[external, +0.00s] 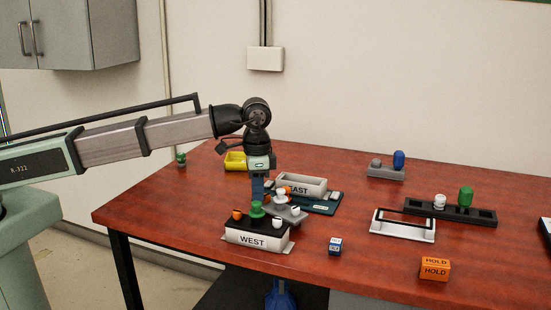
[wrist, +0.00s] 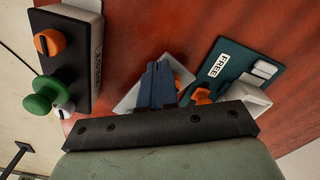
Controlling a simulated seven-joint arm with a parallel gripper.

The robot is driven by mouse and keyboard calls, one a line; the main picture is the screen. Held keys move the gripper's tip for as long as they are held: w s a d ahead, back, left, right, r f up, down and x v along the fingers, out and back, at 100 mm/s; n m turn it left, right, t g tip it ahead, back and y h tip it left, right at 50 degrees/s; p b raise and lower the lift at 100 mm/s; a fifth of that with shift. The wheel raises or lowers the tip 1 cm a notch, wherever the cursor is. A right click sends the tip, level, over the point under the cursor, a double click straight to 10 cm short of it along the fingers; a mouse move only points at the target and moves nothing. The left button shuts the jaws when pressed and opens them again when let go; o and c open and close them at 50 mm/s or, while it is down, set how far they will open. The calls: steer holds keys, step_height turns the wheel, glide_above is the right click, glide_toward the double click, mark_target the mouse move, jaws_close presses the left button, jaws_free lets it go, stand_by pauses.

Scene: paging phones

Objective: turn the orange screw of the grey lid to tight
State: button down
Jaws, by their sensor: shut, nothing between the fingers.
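The grey lid (external: 297,217) lies on the table just behind the WEST box (external: 257,237). In the wrist view the grey lid (wrist: 127,100) is largely hidden behind my fingers. An orange screw (wrist: 178,81) shows beside the fingertips, partly covered; its turn cannot be read. An orange piece (external: 287,189) also shows near the lid in the external view. My gripper (external: 257,199) is shut and empty, pointing down above the WEST box and lid area. In the wrist view my gripper (wrist: 158,68) is over the lid; contact cannot be told.
The black-topped WEST box carries a green knob (external: 257,209) and an orange screw (external: 237,214). The EAST box (external: 302,186) stands behind, by a teal tray (external: 325,206) marked FREE. A yellow bin (external: 235,162) is at the back. A black-and-white frame (external: 402,233) lies right.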

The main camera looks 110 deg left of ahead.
steer(key=shift+w+a, duration=0.2)
steer(key=shift+a, duration=0.15)
stand_by(0.6)
steer(key=shift+s+a, duration=0.25)
steer(key=shift+a, duration=0.2)
stand_by(0.7)
steer(key=shift+s, duration=0.15)
steer(key=shift+s+d, duration=0.1)
steer(key=shift+s, duration=0.15)
steer(key=shift+r, duration=0.15)
steer(key=shift+r, duration=2.85)
steer(key=shift+w, duration=0.1)
